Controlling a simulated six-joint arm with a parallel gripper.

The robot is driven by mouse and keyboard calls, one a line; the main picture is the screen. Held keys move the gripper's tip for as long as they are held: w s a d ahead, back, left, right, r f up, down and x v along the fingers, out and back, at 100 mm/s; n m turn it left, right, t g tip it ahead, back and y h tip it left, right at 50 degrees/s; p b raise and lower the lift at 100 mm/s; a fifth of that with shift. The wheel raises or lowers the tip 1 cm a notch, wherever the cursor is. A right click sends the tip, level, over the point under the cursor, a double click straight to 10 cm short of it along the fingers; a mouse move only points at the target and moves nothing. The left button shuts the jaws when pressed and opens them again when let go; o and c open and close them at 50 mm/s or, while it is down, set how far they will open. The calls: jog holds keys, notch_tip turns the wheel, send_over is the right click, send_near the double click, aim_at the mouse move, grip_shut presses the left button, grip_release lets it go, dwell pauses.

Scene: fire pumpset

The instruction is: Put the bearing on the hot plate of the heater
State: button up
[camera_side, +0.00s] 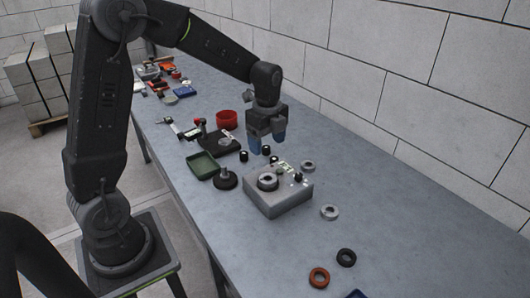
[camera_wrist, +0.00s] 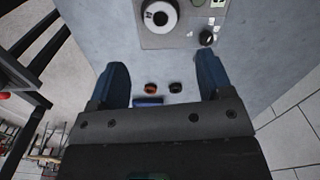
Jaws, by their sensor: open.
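The heater (camera_side: 279,204) is a pale grey box on the table, with a round hot plate on its top. A light ring with a dark centre, which looks like the bearing (camera_side: 267,182), sits flat on that plate. In the wrist view the same ring (camera_wrist: 160,17) shows at the top edge, on the heater's face (camera_wrist: 150,42). My gripper (camera_side: 267,143) hangs above the table, beyond and above the heater, with its blue fingers apart. In the wrist view nothing is between the fingers of my gripper (camera_wrist: 162,68), and the bearing is apart from them.
Loose silver rings lie right of the heater (camera_side: 330,212) and behind it (camera_side: 308,166). A black ring (camera_side: 346,257) and an orange ring (camera_side: 319,277) lie nearer. A green tray (camera_side: 202,166), a dark round stand (camera_side: 226,181) and a red container (camera_side: 227,119) stand left.

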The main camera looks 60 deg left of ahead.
jog(key=s+d+r+n+t, duration=0.2)
jog(key=s+d+r+n, duration=0.2)
jog(key=s+n, duration=0.4)
jog(key=s+d+r+n+t, duration=0.3)
jog(key=s+d+r+n, duration=0.2)
jog(key=s, duration=0.6)
notch_tip(320, 180, up, 2)
jog(key=n, duration=0.3)
jog(key=shift+s+d+t, duration=0.2)
jog(key=shift+s+t, duration=0.1)
jog(key=shift+c, duration=0.2)
dwell(0.3)
